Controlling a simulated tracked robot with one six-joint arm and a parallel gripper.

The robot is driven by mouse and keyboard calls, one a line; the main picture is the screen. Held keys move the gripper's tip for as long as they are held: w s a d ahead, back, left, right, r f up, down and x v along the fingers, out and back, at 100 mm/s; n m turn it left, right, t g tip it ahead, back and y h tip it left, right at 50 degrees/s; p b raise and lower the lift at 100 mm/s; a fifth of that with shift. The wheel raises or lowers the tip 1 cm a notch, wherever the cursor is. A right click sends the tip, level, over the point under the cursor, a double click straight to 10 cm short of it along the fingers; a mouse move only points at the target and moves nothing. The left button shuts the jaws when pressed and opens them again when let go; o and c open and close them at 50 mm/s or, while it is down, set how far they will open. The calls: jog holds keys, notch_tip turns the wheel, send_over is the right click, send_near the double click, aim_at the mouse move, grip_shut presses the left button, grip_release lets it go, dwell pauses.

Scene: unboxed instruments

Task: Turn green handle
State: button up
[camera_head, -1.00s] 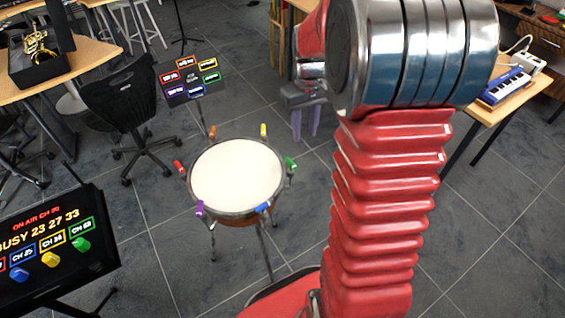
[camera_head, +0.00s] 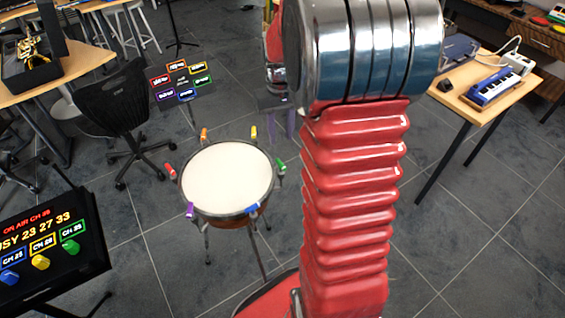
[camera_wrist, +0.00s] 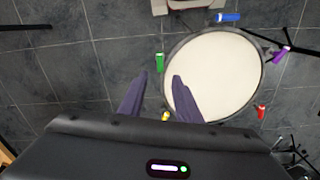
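The green handle (camera_head: 281,166) is a small knob on the right rim of a round white drum (camera_head: 227,176). In the wrist view the green handle (camera_wrist: 159,62) stands upright at the left rim of the drum (camera_wrist: 215,80). My gripper (camera_head: 281,124) shows partly behind my arm in the head view, beyond the green handle. In the wrist view the two dark purple fingers of my gripper (camera_wrist: 160,77) are spread apart. The green handle appears just beyond the gap between their tips. Nothing is between the fingers.
Other coloured handles ring the drum, including a yellow one (camera_head: 253,132) and a blue one (camera_head: 252,209). A display panel (camera_head: 181,81) stands behind it. A black console (camera_head: 48,250) is at front left. A table with a blue keyboard (camera_head: 495,87) is at right.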

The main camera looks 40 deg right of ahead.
aim_at(281, 163)
notch_tip(281, 163, down, 14)
jog(key=shift+r, duration=0.15)
dwell(0.5)
jog(key=shift+c, duration=0.2)
grip_shut()
